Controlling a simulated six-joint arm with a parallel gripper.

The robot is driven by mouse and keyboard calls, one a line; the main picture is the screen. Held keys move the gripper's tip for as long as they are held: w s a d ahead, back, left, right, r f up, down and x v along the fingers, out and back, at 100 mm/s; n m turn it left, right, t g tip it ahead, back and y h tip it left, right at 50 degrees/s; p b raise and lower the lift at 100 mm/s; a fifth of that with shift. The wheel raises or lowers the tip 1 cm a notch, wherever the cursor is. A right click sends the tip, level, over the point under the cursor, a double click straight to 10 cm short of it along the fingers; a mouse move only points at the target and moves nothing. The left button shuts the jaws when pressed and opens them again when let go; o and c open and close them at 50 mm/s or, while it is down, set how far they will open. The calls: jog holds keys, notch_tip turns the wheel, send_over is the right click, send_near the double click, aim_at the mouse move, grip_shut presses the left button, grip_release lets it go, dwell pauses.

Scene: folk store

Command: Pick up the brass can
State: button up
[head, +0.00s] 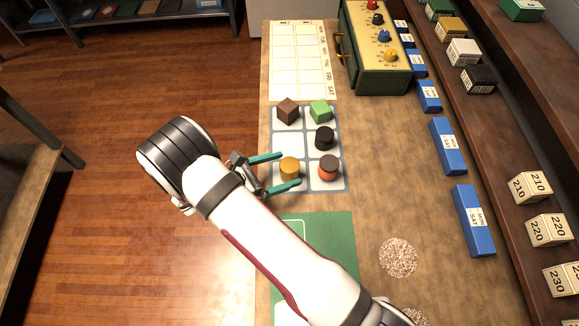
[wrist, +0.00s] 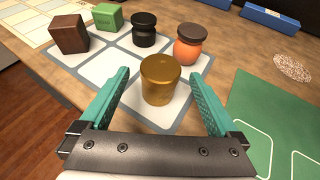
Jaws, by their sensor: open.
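The brass can (head: 289,167) is a small gold cylinder standing upright on a near-left white square of the grey-bordered mat (head: 307,190). In the wrist view the brass can (wrist: 160,80) stands between and just beyond my teal fingers. My gripper (head: 290,170) is open, one finger on each side of the can. In the wrist view my gripper (wrist: 160,88) is empty, and the fingers appear apart from the can. Exact finger contact cannot be told from the head view.
On the mat are an orange jar with dark lid (head: 328,170), a black jar (head: 324,138), a green block (head: 320,111) and a brown block (head: 288,110). The orange jar is close right of the can. A green mat (head: 340,240) lies nearer; a green box with coloured knobs (head: 378,75) stands farther back.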

aim_at(298, 166)
jog(key=x, duration=0.5)
jog(key=shift+w+d+f, duration=0.1)
jog(key=shift+d+f, duration=0.05)
jog(key=shift+f, duration=0.2)
grip_shut()
